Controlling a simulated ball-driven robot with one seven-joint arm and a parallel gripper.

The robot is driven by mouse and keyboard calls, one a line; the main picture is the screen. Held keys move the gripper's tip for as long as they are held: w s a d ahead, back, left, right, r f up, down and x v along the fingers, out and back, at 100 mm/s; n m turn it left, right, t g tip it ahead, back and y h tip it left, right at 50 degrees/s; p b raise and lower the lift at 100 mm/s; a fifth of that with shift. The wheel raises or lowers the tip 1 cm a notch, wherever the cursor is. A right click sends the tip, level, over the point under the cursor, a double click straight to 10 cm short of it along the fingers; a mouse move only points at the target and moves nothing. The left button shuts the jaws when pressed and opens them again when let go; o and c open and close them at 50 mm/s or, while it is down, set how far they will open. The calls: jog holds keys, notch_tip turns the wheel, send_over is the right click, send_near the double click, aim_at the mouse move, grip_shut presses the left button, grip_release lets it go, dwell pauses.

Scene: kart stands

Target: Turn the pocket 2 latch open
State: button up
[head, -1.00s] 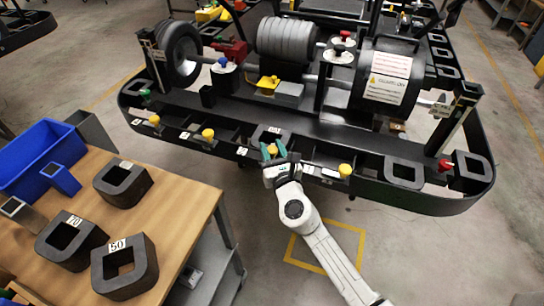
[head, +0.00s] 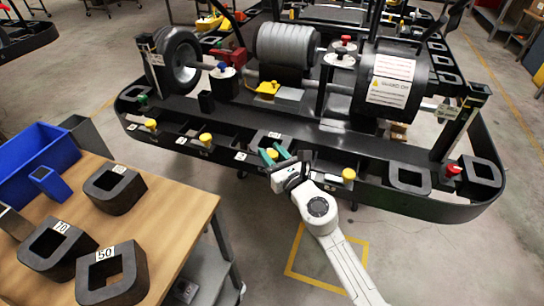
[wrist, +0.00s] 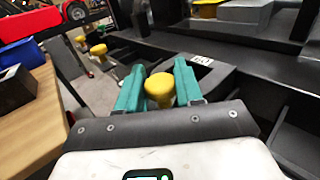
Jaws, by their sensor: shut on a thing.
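A row of yellow-topped latch knobs runs along the near rail of the kart stand. My gripper (head: 274,154) has its two teal fingers on either side of one knob (head: 272,154), in the middle of the rail. In the wrist view my gripper (wrist: 160,92) is shut on this yellow knob (wrist: 160,88), which stands upright between the fingers. The knob's lower part and any latch arm are hidden by the fingers and gripper body. Small white number labels sit by the pockets; I cannot read which one is pocket 2.
Other yellow knobs stand left (head: 206,139) and right (head: 348,175) of my gripper. A wooden table (head: 165,215) at the left holds dark hollow blocks (head: 113,272) and a blue bin (head: 38,155). A dark block (head: 410,177) sits on the rail at right.

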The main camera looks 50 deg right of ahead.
jog(key=shift+r+n+y+b, duration=0.1)
jog(key=shift+n+y+b, duration=0.2)
jog(key=shift+y+b, duration=0.1)
jog(key=shift+n+t+y+b, duration=0.3)
jog(key=shift+n+y+b, duration=0.1)
jog(key=shift+n+y, duration=0.15)
jog(key=shift+r+n+t+y+b, duration=0.1)
jog(key=shift+n+t+y+b, duration=0.4)
jog(key=shift+y, duration=0.85)
jog(key=shift+n+y, duration=0.55)
jog(key=shift+y, duration=0.05)
jog(key=o, duration=1)
jog(key=shift+c, duration=0.2)
jog(key=shift+s, duration=0.1)
